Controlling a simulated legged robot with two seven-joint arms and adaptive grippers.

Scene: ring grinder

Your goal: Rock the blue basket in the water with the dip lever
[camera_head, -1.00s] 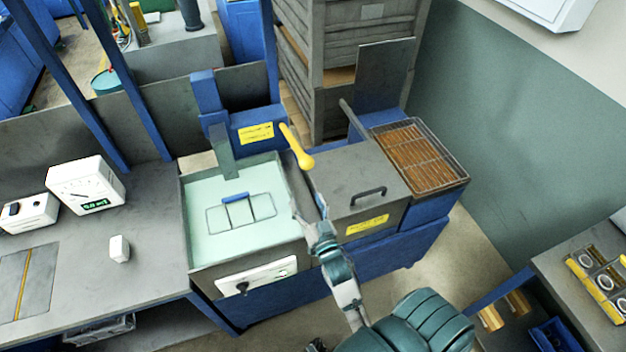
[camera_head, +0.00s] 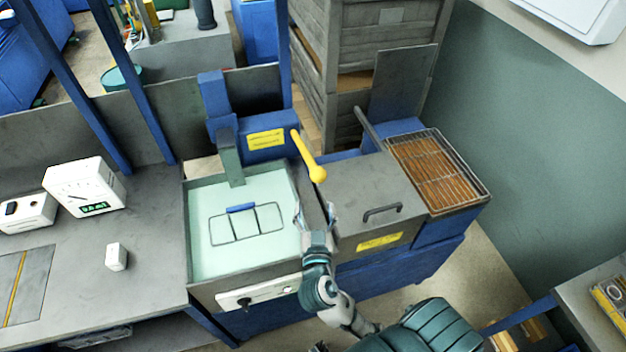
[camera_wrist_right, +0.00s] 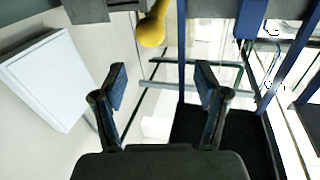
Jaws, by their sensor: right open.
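The blue basket shows as a thin wire frame (camera_head: 245,224) with a blue handle bar (camera_head: 241,208), lying in the pale green water of the tank (camera_head: 188,240). The dip lever (camera_head: 308,157) is a yellow bar ending in a round knob, slanting over the tank's right side. My right gripper (camera_head: 316,208) is open and empty, just below the knob in the head view. In the right wrist view the open fingers (camera_wrist_right: 161,80) point towards the yellow knob (camera_wrist_right: 151,30), which sits ahead of them and apart. My left gripper is not in view.
A grey lidded unit with a handle (camera_head: 383,212) stands right of the tank, then a wire-topped brown tray (camera_head: 440,175). A white control panel (camera_head: 255,297) is on the tank's front. A white meter (camera_head: 84,187) and a small white block (camera_head: 116,257) are on the left bench.

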